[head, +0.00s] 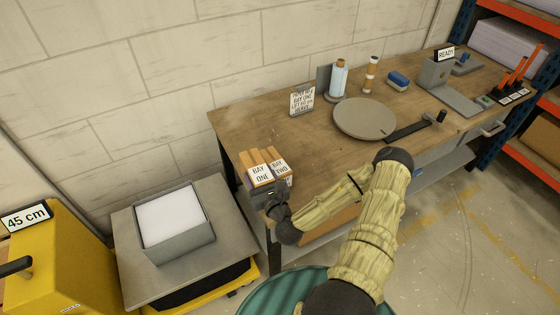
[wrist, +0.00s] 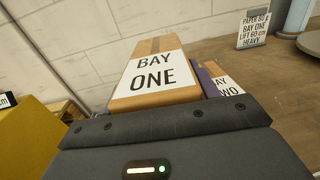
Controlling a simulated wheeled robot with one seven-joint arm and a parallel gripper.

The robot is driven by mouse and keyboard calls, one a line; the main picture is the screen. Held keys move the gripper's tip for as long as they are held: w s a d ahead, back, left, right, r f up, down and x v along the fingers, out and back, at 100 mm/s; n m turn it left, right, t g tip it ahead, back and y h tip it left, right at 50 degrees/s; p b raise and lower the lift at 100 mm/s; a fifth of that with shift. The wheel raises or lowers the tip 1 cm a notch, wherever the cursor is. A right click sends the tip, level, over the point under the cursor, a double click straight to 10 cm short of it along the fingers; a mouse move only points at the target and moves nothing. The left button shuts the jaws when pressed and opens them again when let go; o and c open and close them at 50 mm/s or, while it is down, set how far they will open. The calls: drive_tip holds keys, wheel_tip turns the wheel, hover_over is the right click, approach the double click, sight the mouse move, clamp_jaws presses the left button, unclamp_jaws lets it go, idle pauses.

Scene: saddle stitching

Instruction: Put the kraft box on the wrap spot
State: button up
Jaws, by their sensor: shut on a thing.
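A brown kraft box (head: 250,159) with a white BAY ONE label stands at the table's near left corner; it also shows in the wrist view (wrist: 155,102). A second brown box (head: 271,154), labelled BAY TWO, is close on its right, with a purple strip between them. A round grey disc (head: 364,118), probably the wrap spot, lies farther along the table, empty.
A blue film roll (head: 338,78) and a small sign (head: 302,101) stand behind the disc. A grey tray (head: 175,222) with white paper sits on a cart at left. Bare wood (head: 247,123) lies between boxes and disc.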

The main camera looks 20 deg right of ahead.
drive_tip(key=a+f+b, duration=0.1)
drive_tip(key=f, duration=0.1)
drive_tip(key=a+f+b, duration=0.1)
drive_tip(key=f+b, duration=0.1)
drive_tip(key=f, duration=0.1)
drive_tip(key=s+a+f+b, duration=0.1)
drive_tip(key=f+b, duration=0.1)
drive_tip(key=f, duration=0.1)
drive_tip(key=shift+a+f, duration=0.1)
drive_tip(key=shift+f, duration=0.1)
